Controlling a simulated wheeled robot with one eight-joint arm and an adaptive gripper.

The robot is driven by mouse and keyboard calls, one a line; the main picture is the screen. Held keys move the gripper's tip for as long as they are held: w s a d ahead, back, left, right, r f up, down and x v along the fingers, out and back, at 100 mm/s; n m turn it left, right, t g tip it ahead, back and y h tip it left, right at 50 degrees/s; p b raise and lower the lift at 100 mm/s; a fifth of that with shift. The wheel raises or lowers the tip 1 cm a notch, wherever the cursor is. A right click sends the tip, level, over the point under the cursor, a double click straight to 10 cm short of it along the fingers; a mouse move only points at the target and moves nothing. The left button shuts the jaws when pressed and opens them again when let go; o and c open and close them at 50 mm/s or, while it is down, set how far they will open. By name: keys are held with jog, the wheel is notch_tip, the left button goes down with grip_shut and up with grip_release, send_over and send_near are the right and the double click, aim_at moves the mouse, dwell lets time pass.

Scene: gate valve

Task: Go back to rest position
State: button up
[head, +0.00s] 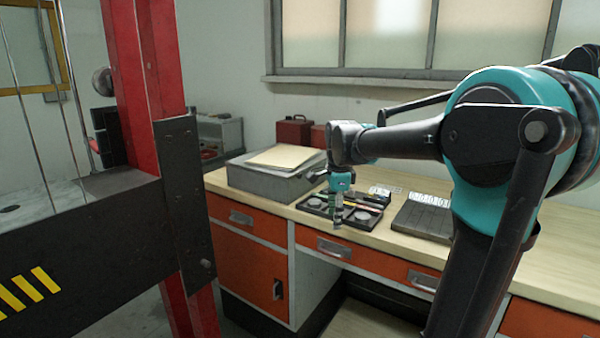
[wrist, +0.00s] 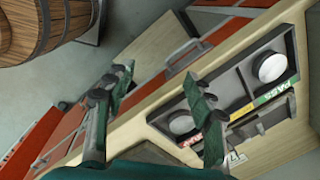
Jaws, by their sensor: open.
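My arm (head: 500,140) reaches in from the right in the head view and bends down toward the desk. My gripper (head: 337,222) hangs at the desk's front edge, in front of a dark tray (head: 312,204). In the wrist view my gripper (wrist: 157,80) has its two green-grey fingers wide apart, with nothing between them. The tray also shows in the wrist view (wrist: 215,78), to the right, partly behind the right finger. It holds two pale round pieces and red, yellow and green labels.
The wooden desk (head: 505,258) has orange drawers. A grey box (head: 270,180) with papers and a dark keyboard-like block (head: 422,220) flank the tray. A red post (head: 130,90) with a black beam (head: 90,255) stands close at left. A wooden barrel (wrist: 45,25) shows in the wrist view.

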jog(key=s+d+f+n+t, duration=0.1)
jog(key=s+d+f+n, duration=0.3)
jog(key=s+f+n, duration=0.4)
jog(key=s+d+f+n+t, duration=0.2)
jog(key=s+d+f+n, duration=0.2)
jog(key=s+f+n, duration=0.4)
jog(key=s+f, duration=0.3)
jog(key=shift+s+d+f, duration=0.15)
jog(key=shift+d+f, duration=0.1)
jog(key=shift+d, duration=0.1)
